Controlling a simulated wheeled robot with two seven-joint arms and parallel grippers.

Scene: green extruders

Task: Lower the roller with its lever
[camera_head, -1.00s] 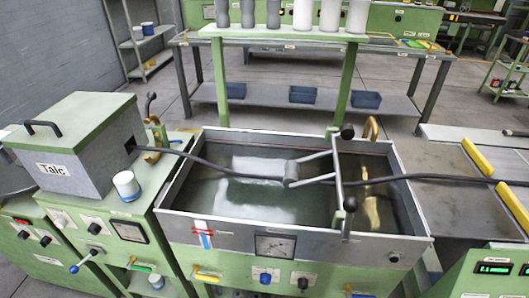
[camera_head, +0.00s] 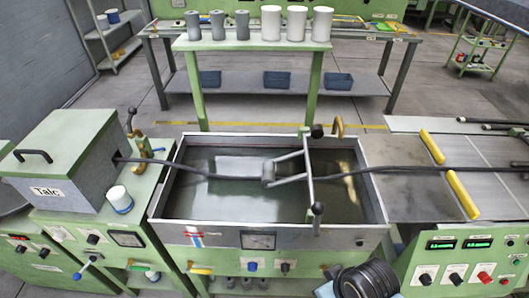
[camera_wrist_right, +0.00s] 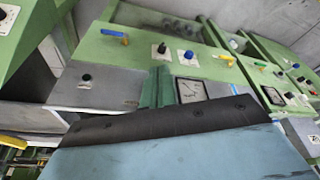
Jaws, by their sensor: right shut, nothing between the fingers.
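The roller (camera_head: 268,173) is a small grey cylinder on thin arms over the water trough (camera_head: 180,195), resting on or just above the black cable (camera_head: 220,178). Its lever (camera_head: 311,180) is an upright metal bar with black knobs at both ends, at the trough's right part. My right arm shows as a black ribbed part at the bottom of the head view. In the right wrist view my right gripper (camera_wrist_right: 157,88) is shut and empty, before the trough's front panel with its gauge (camera_wrist_right: 192,90). It is apart from the lever. My left gripper is out of view.
A talc box (camera_head: 70,165) and a white cup (camera_head: 119,198) stand left of the trough. A brass hook (camera_head: 338,127) is near the lever. A green stand (camera_head: 250,45) with grey and white cylinders is behind.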

